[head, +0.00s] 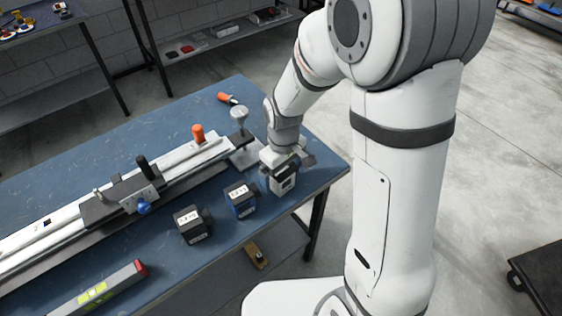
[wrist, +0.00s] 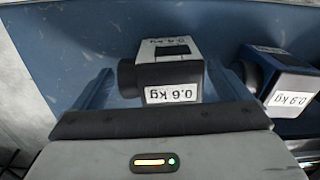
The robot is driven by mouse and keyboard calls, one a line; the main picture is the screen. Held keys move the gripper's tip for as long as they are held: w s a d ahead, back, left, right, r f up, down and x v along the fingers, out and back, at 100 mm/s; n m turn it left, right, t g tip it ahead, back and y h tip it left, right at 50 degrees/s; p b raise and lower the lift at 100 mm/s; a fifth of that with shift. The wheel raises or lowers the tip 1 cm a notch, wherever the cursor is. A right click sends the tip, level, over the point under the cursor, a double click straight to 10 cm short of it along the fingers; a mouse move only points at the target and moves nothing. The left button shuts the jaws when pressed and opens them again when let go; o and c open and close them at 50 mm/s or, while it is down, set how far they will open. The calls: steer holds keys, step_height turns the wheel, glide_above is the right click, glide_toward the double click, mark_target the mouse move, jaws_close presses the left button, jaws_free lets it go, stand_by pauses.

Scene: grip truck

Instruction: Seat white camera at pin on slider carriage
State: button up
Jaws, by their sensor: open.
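The white camera (head: 283,182) stands at the right end of the blue table, directly under my gripper (head: 286,160). In the wrist view the white camera (wrist: 172,73) has a white body, a dark lens facing left and a 0.6 kg label. It sits between the two open fingers of my gripper (wrist: 160,72), with gaps showing on both sides. The slider carriage (head: 122,197) is a dark block on the long rail at left, with a black upright knob and a blue knob. I cannot clearly make out the pin on it.
A blue camera (head: 241,199) stands close left of the white one; it also shows in the wrist view (wrist: 283,77). A black camera (head: 192,223) is further left. An orange knob (head: 198,134), a grey round-topped post (head: 239,115) and a level (head: 97,290) are on the table.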

steer(key=shift+f, duration=0.7)
steer(key=shift+c, duration=0.6)
steer(key=c, duration=1.4)
steer(key=o, duration=0.9)
steer(key=shift+c, duration=0.2)
steer(key=c, duration=0.4)
steer(key=shift+r+p, duration=0.85)
steer(key=shift+r, duration=0.4)
steer(key=shift+r+p, duration=1.95)
steer(key=shift+r, duration=0.65)
